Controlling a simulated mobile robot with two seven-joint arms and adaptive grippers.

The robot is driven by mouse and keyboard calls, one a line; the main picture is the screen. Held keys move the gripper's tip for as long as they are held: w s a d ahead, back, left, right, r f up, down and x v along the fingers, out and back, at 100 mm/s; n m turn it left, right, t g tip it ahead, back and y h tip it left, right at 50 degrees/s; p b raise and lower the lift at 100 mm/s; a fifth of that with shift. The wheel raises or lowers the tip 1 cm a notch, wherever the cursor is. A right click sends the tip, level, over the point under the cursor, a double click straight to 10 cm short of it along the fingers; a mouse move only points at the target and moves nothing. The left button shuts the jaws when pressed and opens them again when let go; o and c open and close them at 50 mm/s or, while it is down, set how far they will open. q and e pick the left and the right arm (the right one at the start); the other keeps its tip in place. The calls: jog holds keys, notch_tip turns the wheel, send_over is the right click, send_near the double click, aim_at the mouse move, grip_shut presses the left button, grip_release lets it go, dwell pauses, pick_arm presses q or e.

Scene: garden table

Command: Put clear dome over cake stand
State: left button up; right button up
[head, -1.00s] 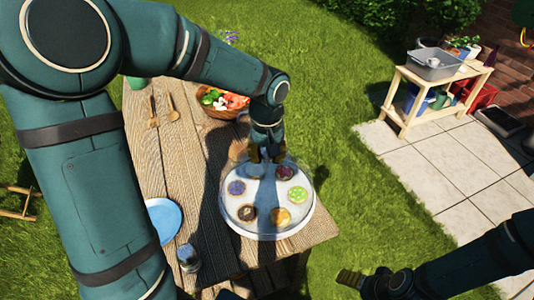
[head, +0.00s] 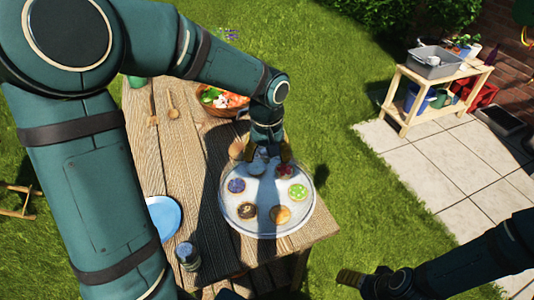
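The cake stand (head: 240,222) is a round, pale plate near the front end of the wooden table, with several colourful decorated treats on it. The clear dome (head: 262,170) is hard to make out; it appears to sit over the treats, its rim about in line with the plate's edge. My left gripper (head: 267,155) is above the far part of the stand, fingers spread apart around what looks like the dome's knob. Whether a finger touches it I cannot tell. My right gripper (head: 352,279) is low over the grass, right of the table, seen edge-on.
A bowl of vegetables (head: 222,101), wooden utensils (head: 172,112), a blue plate (head: 164,217) and a dark glass jar (head: 188,256) are on the table (head: 180,150). A wooden shelf (head: 410,82) with pots stands on paving at the right. Grass surrounds the table.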

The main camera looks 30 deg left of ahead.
pick_arm(q)
notch_tip(320, 180, up, 12)
dwell(0.6)
dwell(0.5)
